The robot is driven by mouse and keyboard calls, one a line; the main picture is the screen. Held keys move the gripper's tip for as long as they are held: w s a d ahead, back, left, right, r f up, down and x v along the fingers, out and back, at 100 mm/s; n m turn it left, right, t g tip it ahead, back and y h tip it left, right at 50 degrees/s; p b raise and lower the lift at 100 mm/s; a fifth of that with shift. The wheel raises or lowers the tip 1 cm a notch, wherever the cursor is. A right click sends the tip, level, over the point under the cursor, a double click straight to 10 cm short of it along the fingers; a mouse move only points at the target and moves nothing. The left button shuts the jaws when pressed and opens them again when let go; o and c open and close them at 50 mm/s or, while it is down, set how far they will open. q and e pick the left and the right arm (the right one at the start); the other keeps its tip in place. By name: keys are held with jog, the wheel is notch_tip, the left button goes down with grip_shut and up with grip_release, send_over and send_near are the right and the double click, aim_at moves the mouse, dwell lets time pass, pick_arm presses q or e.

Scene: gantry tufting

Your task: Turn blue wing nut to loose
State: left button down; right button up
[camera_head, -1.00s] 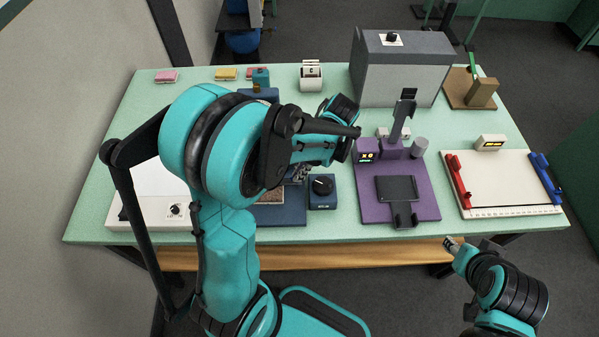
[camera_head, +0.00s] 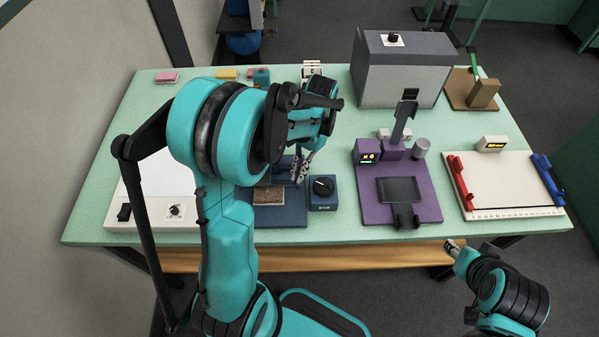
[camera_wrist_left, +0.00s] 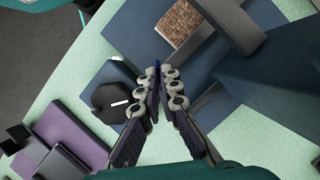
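My left gripper (camera_head: 300,168) is over the blue machine base (camera_head: 285,217), left of the black dial. In the left wrist view its two fingers (camera_wrist_left: 160,76) lean together with their tips close. A small blue piece (camera_wrist_left: 157,64), likely the blue wing nut, shows at the tips; I cannot tell whether they grip it. In the head view the wing nut cannot be made out behind my arm and gripper. My right gripper (camera_head: 452,246) is beyond the table's front edge, low and away from the machine; its fingers are too small to read.
A blue box with a black dial (camera_head: 323,187) stands right of the gripper. A dark bar (camera_wrist_left: 232,22) and a brown textured patch (camera_wrist_left: 179,22) lie close to the fingers. A purple stand (camera_head: 372,212) is farther right. Clear green table lies behind the dial box.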

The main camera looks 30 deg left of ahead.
pick_arm(q)
jog(key=shift+a+n+h, duration=0.1)
jog(key=shift+n+h, duration=0.4)
jog(key=shift+n, duration=0.5)
jog(key=c, duration=1.8)
grip_release()
jog(key=shift+o, duration=0.2)
jog(key=v, duration=1.2)
